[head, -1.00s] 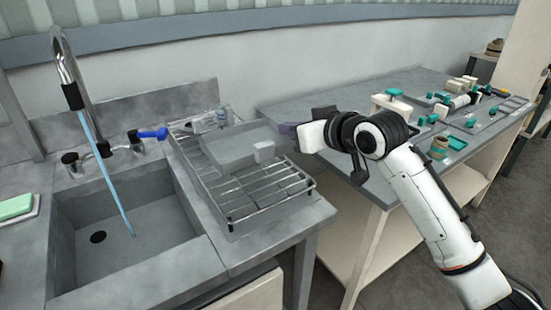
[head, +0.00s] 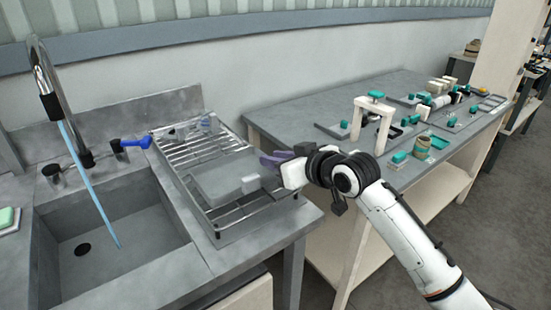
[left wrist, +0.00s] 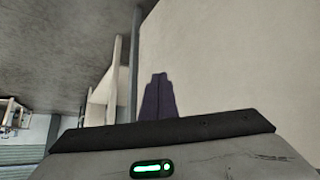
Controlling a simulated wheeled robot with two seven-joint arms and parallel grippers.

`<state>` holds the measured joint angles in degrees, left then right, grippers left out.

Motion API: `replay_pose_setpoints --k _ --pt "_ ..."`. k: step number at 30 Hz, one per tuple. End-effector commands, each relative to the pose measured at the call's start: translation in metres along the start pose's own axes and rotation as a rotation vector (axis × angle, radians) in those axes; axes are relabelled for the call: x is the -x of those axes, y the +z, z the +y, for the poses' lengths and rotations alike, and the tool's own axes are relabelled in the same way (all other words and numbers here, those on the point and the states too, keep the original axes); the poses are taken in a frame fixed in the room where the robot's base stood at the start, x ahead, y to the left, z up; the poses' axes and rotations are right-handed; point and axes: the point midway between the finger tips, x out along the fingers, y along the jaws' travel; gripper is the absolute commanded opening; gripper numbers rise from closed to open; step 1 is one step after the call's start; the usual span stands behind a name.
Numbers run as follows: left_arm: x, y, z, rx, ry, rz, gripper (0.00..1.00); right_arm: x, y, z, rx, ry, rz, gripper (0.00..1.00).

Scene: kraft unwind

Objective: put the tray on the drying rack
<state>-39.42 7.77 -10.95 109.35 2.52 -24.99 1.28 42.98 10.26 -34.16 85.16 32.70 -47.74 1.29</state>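The grey tray (head: 222,178) lies over the middle and front of the wire drying rack (head: 184,150), looking about level with its bars. A pale block (head: 250,184) shows at the tray's right front side. My right gripper (head: 271,162) is at the tray's right end, its purple fingers close to the tray edge. Whether they clasp the tray cannot be made out. My left gripper is outside the head view. In the left wrist view its dark purple fingers (left wrist: 158,98) look together, with nothing seen between them.
The sink (head: 115,225) with its tall faucet (head: 47,90) is left of the rack. A blue-handled tap (head: 132,143) stands near the rack's back left corner. A grey worktable (head: 285,118) with a white arch-shaped stand (head: 374,120) and several teal-topped parts is to the right.

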Motion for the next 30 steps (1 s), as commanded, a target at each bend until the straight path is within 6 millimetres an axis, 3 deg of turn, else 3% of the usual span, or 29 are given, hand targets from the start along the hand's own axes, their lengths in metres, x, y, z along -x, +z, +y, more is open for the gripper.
replay_pose_setpoints --k 9,13,30 --pt "0.0 0.0 0.0 0.0 0.0 0.0 0.0 0.001 -0.002 0.0 0.0 0.0 0.001 0.21" --pt "0.0 -0.001 0.0 0.0 0.0 0.001 0.0 0.011 -0.001 0.001 -0.001 0.0 0.0 0.21" --pt "0.0 -0.002 -0.001 -0.001 -0.001 0.003 0.0 0.11 -0.002 0.001 0.0 0.001 0.0 0.21"
